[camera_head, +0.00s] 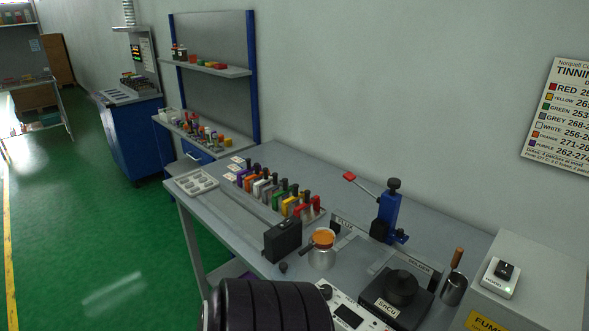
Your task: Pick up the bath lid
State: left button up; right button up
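A round black lid with a raised knob (402,283), which looks like the bath lid, sits on top of a dark square solder bath (368,301) labelled SnCu. The bath stands on the workbench near the bottom of the head view, right of centre. Nothing is touching the lid. Neither gripper's fingers can be seen. A dark ribbed part of my own body fills the bottom edge, left of the bath.
Left of the bath are a control box with a display (349,316) and an orange-topped flux jar (322,253). Behind stands a blue lever press (389,216). Right are a holder with a wooden-handled tool (454,289) and a grey fume box (535,285). Coloured tools line the rack (248,204).

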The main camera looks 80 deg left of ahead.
aim_at(282, 271)
jog(key=u, duration=2.55)
jog(key=i+j+z, duration=0.1)
jog(key=j+z, duration=0.75)
jog(key=j, duration=0.15)
